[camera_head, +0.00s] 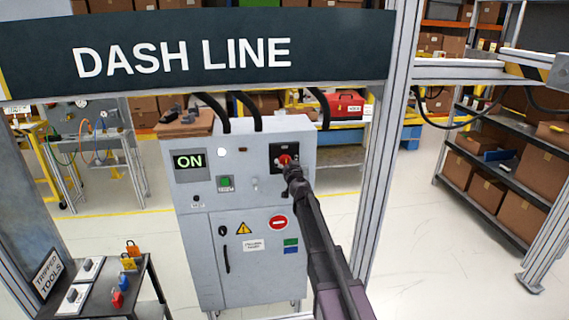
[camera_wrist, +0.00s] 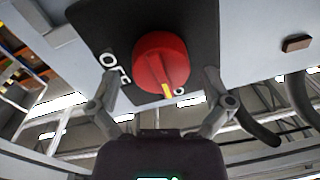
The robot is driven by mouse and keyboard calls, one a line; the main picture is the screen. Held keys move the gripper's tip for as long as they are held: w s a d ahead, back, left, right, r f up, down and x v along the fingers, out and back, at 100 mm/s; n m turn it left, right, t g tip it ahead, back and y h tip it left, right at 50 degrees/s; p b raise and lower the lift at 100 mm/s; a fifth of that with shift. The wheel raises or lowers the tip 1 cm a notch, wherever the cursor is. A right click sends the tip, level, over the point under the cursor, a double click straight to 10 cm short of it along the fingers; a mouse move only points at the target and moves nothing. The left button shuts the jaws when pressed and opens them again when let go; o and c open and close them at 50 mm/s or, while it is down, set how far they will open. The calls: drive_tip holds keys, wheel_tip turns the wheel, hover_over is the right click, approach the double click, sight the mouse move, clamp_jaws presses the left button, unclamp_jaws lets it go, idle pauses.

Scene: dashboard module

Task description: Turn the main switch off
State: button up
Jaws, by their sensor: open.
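The main switch is a red round knob (camera_head: 285,160) on a black plate (camera_head: 279,150) at the upper right of the grey cabinet. In the wrist view the red knob (camera_wrist: 158,60) has a yellow mark pointing down in the picture, beside a partly hidden white letter. The word OFF (camera_wrist: 115,68) shows to its left. A display (camera_head: 189,162) on the cabinet reads ON. My gripper (camera_wrist: 160,76) is open, with one finger on each side of the knob. Gaps show between fingers and knob. In the head view my gripper (camera_head: 291,174) covers the plate's lower part.
The cabinet (camera_head: 205,250) also carries a green button (camera_head: 226,183) and a door with a handle. A DASH LINE beam (camera_head: 240,45) and a right post (camera_head: 385,170) frame it. A small table with padlocks (camera_head: 118,298) stands at lower left. Shelves with boxes (camera_head: 520,205) stand right.

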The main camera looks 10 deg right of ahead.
drive_tip(key=shift+w, duration=0.35)
